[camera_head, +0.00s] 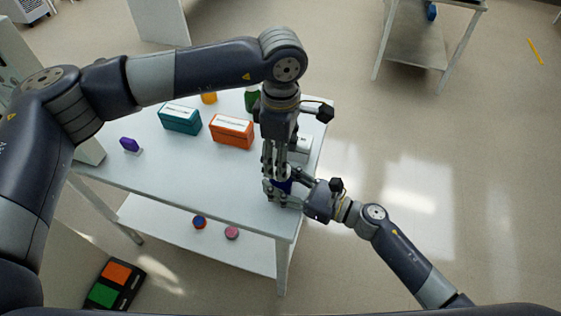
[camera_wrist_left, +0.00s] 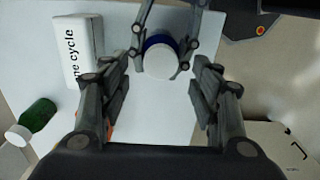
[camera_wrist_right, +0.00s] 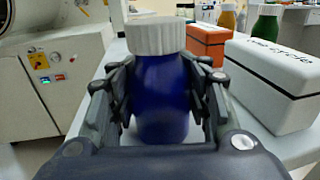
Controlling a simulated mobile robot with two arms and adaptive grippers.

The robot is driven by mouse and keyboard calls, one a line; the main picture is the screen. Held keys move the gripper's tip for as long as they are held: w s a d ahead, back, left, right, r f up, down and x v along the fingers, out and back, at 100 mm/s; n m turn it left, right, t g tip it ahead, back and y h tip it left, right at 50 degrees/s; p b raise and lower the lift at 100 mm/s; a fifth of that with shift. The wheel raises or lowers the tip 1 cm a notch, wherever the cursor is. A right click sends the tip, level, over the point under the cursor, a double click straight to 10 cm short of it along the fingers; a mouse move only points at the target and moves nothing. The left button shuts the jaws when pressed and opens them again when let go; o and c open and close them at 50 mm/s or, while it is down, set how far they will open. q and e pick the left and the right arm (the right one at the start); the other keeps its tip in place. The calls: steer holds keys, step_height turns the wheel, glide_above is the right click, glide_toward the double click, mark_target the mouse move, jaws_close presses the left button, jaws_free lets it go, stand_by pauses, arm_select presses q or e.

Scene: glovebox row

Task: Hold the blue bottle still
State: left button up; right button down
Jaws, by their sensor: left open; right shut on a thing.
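The blue bottle (camera_wrist_right: 163,110) with a white ribbed cap stands upright on the white table (camera_head: 200,185) near its right end. My right gripper (camera_head: 281,190) is shut on the bottle's body from the side, with a finger on each side of it in the right wrist view. My left gripper (camera_head: 276,168) points down above the bottle. In the left wrist view its fingers (camera_wrist_left: 158,98) are open and empty, with the white cap (camera_wrist_left: 160,61) beyond them. In the head view the grippers hide most of the bottle (camera_head: 282,186).
A white box (camera_wrist_right: 275,78) stands close beside the bottle. An orange box (camera_head: 232,131), a teal box (camera_head: 180,119), a green bottle (camera_wrist_left: 38,114), an orange bottle (camera_wrist_right: 227,19) and a purple item (camera_head: 130,144) are also on the table. The table's front middle is clear.

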arm_select(q)
step_height(320, 180, up, 8)
steer(key=shift+r, duration=0.2)
arm_select(e)
steer(key=c, duration=0.8)
jaws_free()
steer(key=shift+o, duration=0.2)
steer(key=v, duration=1.2)
